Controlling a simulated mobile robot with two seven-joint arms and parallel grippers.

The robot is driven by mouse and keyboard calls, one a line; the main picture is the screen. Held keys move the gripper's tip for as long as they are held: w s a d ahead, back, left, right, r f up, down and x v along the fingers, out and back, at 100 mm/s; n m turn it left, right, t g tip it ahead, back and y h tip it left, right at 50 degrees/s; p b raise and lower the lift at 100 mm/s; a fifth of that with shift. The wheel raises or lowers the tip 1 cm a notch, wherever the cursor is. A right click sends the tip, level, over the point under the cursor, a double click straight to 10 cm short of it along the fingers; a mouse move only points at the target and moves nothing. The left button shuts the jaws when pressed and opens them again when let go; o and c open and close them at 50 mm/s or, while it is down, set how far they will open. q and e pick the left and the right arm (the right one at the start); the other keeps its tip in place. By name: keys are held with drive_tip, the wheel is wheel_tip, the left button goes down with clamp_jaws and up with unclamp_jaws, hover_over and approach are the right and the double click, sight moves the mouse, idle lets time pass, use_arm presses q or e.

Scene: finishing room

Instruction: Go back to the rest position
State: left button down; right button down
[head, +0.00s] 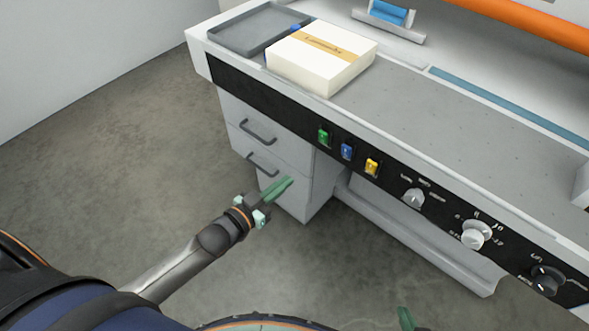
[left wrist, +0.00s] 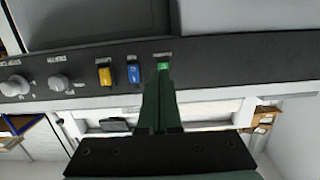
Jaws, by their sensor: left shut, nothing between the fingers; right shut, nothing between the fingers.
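My left gripper (head: 280,188) is shut and empty in the head view, in front of the drawers and below the switch panel. In the left wrist view its green fingers (left wrist: 163,75) lie together, their tips appearing just below the green switch (left wrist: 164,66). Only a green tip of my right gripper (head: 405,318) shows at the bottom edge of the head view; the rest is out of frame.
The bench (head: 440,110) has a black front panel with green (head: 323,137), blue (head: 347,151) and yellow (head: 371,166) switches and several knobs. A white box (head: 310,66) and a grey tray (head: 225,38) sit on top. Drawers (head: 245,120) stand below. The floor (head: 110,150) at left is clear.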

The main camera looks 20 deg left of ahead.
use_arm(q)
drive_tip(key=shift+s+a+f, duration=0.1)
drive_tip(key=shift+s+a, duration=0.1)
drive_tip(key=shift+s, duration=0.35)
drive_tip(key=shift+s, duration=0.1)
drive_tip(key=s+d+f+n+g+y+p, duration=0.1)
drive_tip(key=s+f+g+p, duration=0.1)
drive_tip(key=s, duration=0.5)
drive_tip(key=s+d+f+n+g+y+p, duration=0.1)
drive_tip(key=s+g+p, duration=0.3)
drive_tip(key=s, duration=0.4)
drive_tip(key=shift+s+d+f+y, duration=0.2)
drive_tip(key=shift+s+f+y, duration=0.1)
drive_tip(key=shift+f+y, duration=0.25)
drive_tip(key=shift+r, duration=0.15)
